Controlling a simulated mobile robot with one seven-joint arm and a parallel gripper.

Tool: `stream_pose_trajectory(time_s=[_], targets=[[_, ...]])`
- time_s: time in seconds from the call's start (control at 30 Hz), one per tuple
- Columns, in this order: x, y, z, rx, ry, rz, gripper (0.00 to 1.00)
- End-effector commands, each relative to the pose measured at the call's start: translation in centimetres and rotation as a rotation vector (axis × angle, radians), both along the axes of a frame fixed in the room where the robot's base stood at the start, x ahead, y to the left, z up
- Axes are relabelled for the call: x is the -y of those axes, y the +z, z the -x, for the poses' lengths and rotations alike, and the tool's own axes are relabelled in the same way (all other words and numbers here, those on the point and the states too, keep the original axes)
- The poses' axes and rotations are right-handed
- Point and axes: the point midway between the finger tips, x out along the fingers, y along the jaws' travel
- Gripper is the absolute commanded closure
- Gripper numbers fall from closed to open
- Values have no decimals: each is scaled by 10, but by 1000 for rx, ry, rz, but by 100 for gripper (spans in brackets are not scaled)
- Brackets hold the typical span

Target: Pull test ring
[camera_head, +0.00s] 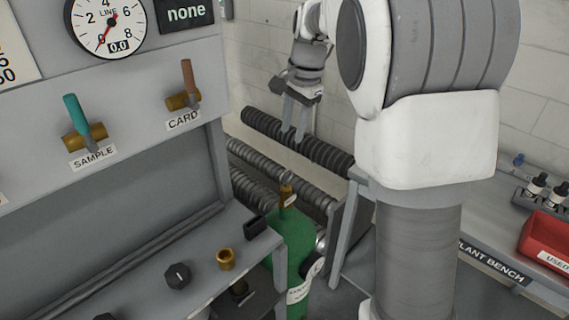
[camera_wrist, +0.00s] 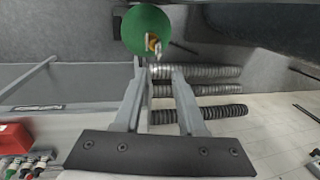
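I cannot make out a test ring for certain in either view. A green cylinder (camera_head: 291,240) with a small brass fitting (camera_head: 287,195) on top stands beside the grey panel in the head view. The cylinder also shows from above in the wrist view (camera_wrist: 135,24), with its brass and whitish fitting (camera_wrist: 153,43) just beyond my fingertips in the picture. My gripper (camera_head: 293,136) is above and behind the cylinder, in front of the dark coiled hoses. In the wrist view my gripper (camera_wrist: 160,70) has its fingers apart, with nothing between them.
The panel has a SAMPLE valve (camera_head: 86,133), a CARD valve (camera_head: 184,101) and a gauge (camera_head: 108,24). A dark knob (camera_head: 178,275) and a brass cup (camera_head: 226,259) sit on the shelf. Ribbed coils (camera_head: 300,145) lie behind. A red bin (camera_head: 548,240) is on the right bench.

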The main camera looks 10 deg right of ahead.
Motion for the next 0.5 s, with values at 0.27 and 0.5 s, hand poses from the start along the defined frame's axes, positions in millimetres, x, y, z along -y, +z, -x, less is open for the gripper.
stream_pose_trajectory(time_s=[0.27,0.5], targets=[[-7,-62,-9,-6,1,0,60],[-12,-104,-16,-2,1,0,60]])
